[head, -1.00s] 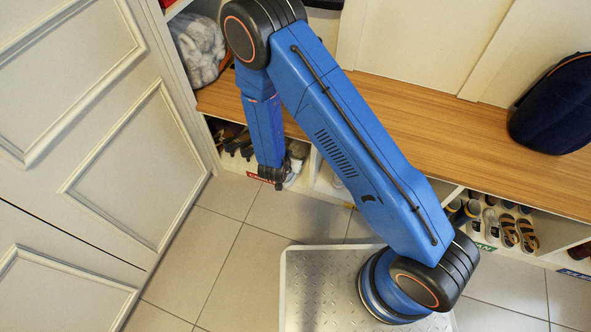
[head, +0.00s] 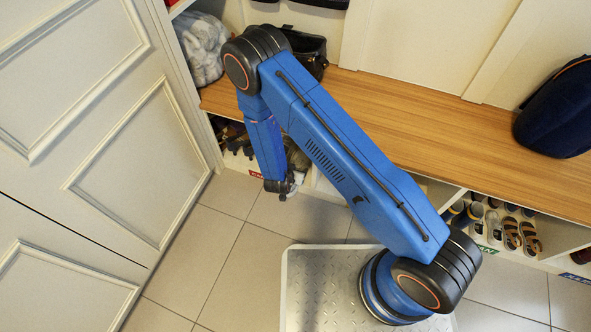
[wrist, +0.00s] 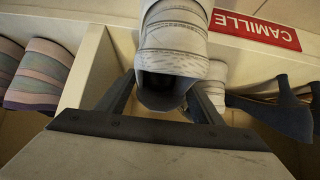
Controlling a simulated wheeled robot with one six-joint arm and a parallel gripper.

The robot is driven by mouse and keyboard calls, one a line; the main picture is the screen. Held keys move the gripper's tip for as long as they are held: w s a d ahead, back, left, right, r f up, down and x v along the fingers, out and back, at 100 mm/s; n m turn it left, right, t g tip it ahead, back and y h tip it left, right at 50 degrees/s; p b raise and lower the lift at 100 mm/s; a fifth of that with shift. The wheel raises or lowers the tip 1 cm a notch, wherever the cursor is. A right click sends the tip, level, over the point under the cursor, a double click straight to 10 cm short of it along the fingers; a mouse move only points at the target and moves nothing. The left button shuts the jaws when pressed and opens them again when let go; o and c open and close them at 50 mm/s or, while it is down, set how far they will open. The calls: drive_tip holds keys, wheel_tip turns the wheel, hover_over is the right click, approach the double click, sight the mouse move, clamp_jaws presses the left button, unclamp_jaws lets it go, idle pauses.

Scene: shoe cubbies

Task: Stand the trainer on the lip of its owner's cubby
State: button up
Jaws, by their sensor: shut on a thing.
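My gripper (wrist: 163,92) is shut on a pale grey-white trainer (wrist: 178,38), one finger on each side of its heel end. The trainer points away from my palm, toward the top of the wrist view. A red CAMILLE label (wrist: 254,29) shows upside down to its right, on the front edge of a cubby. In the head view my gripper (head: 279,187) is low in front of the left cubbies, near the red label (head: 255,174). There the trainer is too small and covered to make out clearly. Whether it touches the lip, I cannot tell.
Dark heeled shoes (wrist: 278,112) are right of the trainer in the wrist view; striped shoes (wrist: 38,78) are left, past a pale divider (wrist: 86,68). A wooden bench (head: 400,125) overhangs the cubbies. Sandals (head: 512,233) stand further right. A white panelled door (head: 95,120) is at left.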

drive_tip(key=shift+f, duration=0.1)
drive_tip(key=o, duration=1.4)
drive_tip(key=shift+c, duration=0.2)
drive_tip(key=v, duration=1.2)
